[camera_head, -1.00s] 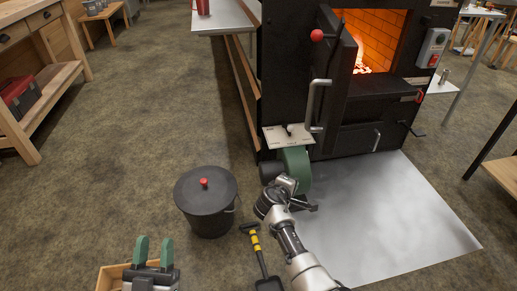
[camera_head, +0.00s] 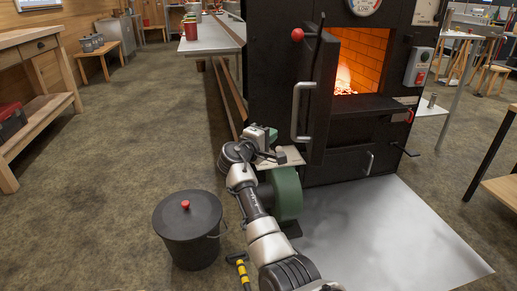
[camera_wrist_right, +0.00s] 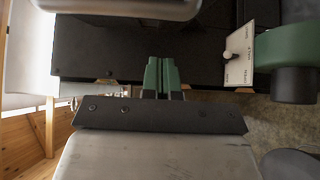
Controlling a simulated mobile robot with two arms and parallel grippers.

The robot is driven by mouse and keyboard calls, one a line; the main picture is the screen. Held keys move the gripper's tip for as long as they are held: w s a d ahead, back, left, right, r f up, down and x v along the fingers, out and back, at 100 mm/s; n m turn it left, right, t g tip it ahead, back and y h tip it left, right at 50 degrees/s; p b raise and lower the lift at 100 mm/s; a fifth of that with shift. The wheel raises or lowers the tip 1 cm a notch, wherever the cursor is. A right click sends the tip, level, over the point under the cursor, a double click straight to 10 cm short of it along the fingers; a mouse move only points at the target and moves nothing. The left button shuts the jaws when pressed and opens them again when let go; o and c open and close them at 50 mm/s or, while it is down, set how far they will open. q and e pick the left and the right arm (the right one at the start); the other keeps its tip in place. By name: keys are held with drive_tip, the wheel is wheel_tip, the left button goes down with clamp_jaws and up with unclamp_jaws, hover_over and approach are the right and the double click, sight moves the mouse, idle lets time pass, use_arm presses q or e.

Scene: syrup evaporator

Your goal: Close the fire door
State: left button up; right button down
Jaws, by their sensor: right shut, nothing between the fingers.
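The black fire door (camera_head: 321,95) stands swung open on the left of the firebox opening (camera_head: 360,60), where fire glows on orange brick. A silver bar handle (camera_head: 296,112) is on the door, and a red ball knob (camera_head: 297,35) is near its top. My right gripper (camera_head: 262,133) is left of and below the handle, apart from it, over the pale control plate (camera_head: 284,157). In the right wrist view its green fingers (camera_wrist_right: 161,75) are together and empty in front of a black surface. My left gripper is out of view.
A green blower (camera_head: 285,192) is under the plate, beside my right forearm. A lidded black bucket (camera_head: 190,235) and a yellow-handled shovel (camera_head: 241,270) are on the floor. A grey floor sheet (camera_head: 390,235) lies before the stove. A long table (camera_head: 212,42) is at the back left.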

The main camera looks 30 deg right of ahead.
drive_tip(key=d, duration=0.2)
drive_tip(key=s+d+b, duration=0.1)
drive_tip(key=d, duration=0.1)
drive_tip(key=shift+d, duration=0.2)
drive_tip(key=shift+d, duration=0.1)
